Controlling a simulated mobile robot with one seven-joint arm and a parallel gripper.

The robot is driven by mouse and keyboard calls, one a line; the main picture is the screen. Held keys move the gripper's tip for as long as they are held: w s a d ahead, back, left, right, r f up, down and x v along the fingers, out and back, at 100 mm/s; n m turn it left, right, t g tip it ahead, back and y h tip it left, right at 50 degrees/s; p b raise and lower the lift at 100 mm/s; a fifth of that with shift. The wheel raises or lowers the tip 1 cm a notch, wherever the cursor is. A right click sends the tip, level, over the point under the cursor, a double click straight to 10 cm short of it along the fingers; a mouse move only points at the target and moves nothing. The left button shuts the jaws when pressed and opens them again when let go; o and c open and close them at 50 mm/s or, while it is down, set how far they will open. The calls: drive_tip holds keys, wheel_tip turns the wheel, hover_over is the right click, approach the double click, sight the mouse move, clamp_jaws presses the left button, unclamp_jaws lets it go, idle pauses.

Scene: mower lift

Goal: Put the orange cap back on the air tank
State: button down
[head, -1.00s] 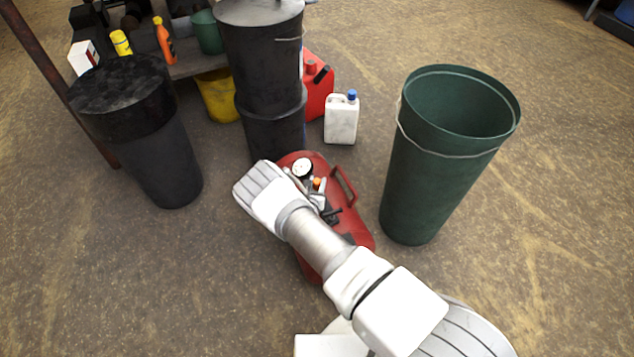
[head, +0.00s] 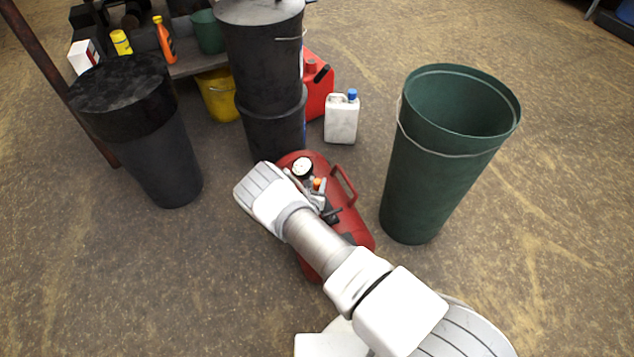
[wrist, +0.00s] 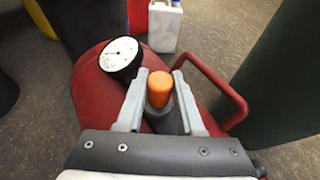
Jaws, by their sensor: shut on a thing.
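The red air tank (head: 350,222) lies on the floor under my arm, with a white-faced gauge (head: 302,167) and a red handle (head: 344,185) on top. It fills the middle of the wrist view (wrist: 95,97). The orange cap (wrist: 160,88) is upright between the fingers of my gripper (wrist: 160,76), which is shut on it. The cap also shows small in the head view (head: 317,184). A dark post is directly below the cap in the wrist view. I cannot tell whether the cap is seated on it or just above it. My wrist hides part of the tank in the head view.
A tall green bin (head: 435,170) stands close to the right of the tank. Stacked black drums (head: 262,75) stand behind it, beside a white jug (head: 341,120) and a red can (head: 318,88). A black barrel (head: 150,150) stands to the left. The floor in front is clear.

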sight(316, 186)
drive_tip(key=shift+f, duration=0.4)
drive_tip(key=c, duration=0.8)
unclamp_jaws()
drive_tip(key=p+v, duration=0.2)
drive_tip(key=v, duration=0.1)
drive_tip(key=shift+s+a+r+p, duration=0.15)
drive_tip(key=shift+s+r+p, duration=0.15)
drive_tip(key=shift+p, duration=0.1)
drive_tip(key=shift+p+v, duration=2.25)
drive_tip(key=shift+v, duration=1.4)
drive_tip(key=shift+f, duration=0.2)
